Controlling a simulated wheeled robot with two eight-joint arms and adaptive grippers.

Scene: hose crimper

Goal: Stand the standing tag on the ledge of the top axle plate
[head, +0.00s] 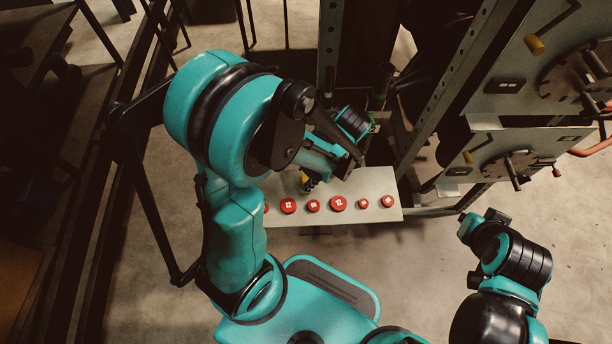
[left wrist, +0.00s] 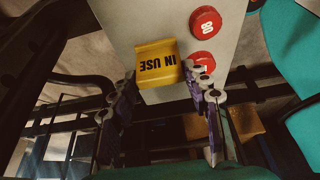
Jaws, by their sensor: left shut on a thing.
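The standing tag is a yellow piece marked IN USE (left wrist: 158,66), seen in the left wrist view over the pale board. My left gripper (left wrist: 164,88) has a finger at each side of the tag and is shut on it. My right gripper's fingers do not show.
The pale board (head: 390,182) carries a row of several red round tags (head: 338,204). A lower grey panel (head: 480,172) with a hub stands below the top plate. A perforated upright post (head: 452,95) stands between the board and the panels. Floor is clear in front.

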